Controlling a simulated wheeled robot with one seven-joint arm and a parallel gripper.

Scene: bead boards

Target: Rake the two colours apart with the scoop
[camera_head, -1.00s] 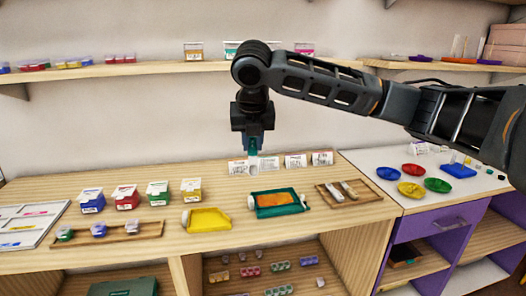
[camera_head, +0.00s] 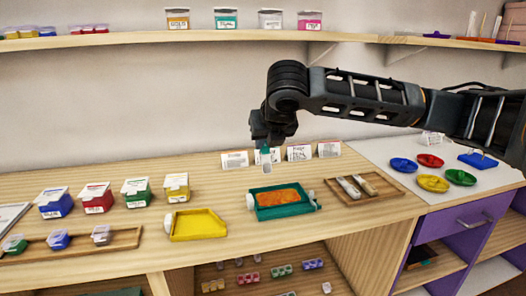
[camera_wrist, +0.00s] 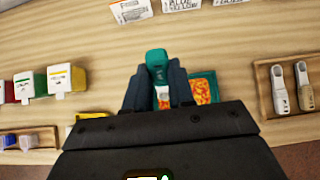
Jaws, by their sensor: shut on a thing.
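The teal board (camera_head: 288,213) lies on the wooden bench and holds a patch of mixed orange, red and yellow beads (camera_head: 278,197). My gripper (camera_head: 266,143) is above and behind the board, clear of the beads. It is shut on the scoop (camera_head: 265,156), which has a teal handle and a paler lower end hanging down. In the wrist view the scoop (camera_wrist: 157,62) sits between the fingers, and the board with its beads (camera_wrist: 202,90) is partly hidden behind them. A yellow tray (camera_head: 197,226) lies left of the board.
Several colour-marked boxes (camera_head: 97,199) and a wooden rack (camera_head: 122,240) stand at left. A wooden tray (camera_head: 383,196) with two pale tools is right of the board. Cards (camera_head: 235,160) stand behind it. Coloured dishes (camera_head: 433,183) are on the white top at far right.

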